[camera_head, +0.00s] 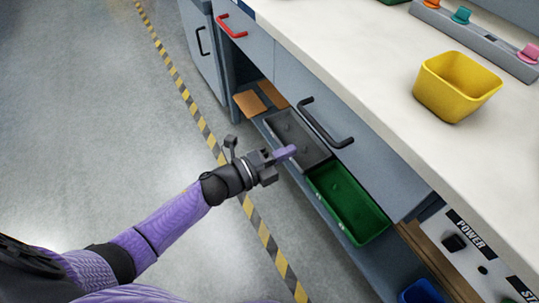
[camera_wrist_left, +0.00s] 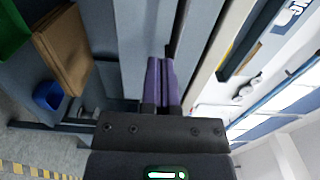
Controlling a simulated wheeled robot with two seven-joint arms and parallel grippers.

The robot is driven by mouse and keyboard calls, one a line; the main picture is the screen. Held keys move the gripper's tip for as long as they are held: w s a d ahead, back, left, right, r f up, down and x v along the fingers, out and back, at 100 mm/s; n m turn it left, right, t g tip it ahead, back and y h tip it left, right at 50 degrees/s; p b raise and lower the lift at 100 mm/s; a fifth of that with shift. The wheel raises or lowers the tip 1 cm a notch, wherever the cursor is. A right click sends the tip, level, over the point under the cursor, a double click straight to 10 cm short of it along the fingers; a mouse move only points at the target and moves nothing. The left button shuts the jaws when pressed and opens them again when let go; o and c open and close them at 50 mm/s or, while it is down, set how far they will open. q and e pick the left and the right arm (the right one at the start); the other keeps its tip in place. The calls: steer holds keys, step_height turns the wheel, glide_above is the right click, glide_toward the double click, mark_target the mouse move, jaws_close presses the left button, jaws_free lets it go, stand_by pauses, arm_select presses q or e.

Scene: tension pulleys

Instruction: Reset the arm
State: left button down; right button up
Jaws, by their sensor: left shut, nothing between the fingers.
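My left gripper (camera_head: 286,153) comes in from the left in the head view, its purple fingers together and empty. It is in front of the cabinet, over the grey bin (camera_head: 297,140) and near the dark drawer handle (camera_head: 326,126). In the left wrist view, the closed purple fingers (camera_wrist_left: 163,82) point at the grey cabinet front. Whether they touch it cannot be told. My right gripper is not in view.
A green bin (camera_head: 348,203) sits beside the grey bin on the lower shelf. A yellow bin (camera_head: 455,86) stands on the white countertop (camera_head: 390,95). A red handle (camera_head: 231,26) is on the far drawer. The floor at left is clear.

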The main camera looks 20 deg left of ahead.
arm_select(q)
steer(key=s+a+f+n+g+y+p, duration=0.25)
steer(key=s+a+f+n+y, duration=0.25)
steer(key=s+f+n, duration=0.25)
steer(key=s+a+f+n+g+y+p, duration=0.2)
steer(key=s+a+f+n+y+p, duration=0.25)
steer(key=s+f+n, duration=0.35)
steer(key=s+f+n+g+p, duration=0.1)
steer(key=s+n+g, duration=0.1)
steer(key=s, duration=0.8)
steer(key=s+f+n+g+y+p, duration=0.1)
steer(key=s+g, duration=0.4)
steer(key=s, duration=0.5)
steer(key=s+f+n+g+y+p, duration=0.1)
steer(key=s+f+n+g, duration=0.2)
steer(key=s, duration=0.7)
steer(key=shift+a+f+n, duration=0.25)
steer(key=shift+a+n, duration=0.15)
steer(key=shift+n, duration=0.35)
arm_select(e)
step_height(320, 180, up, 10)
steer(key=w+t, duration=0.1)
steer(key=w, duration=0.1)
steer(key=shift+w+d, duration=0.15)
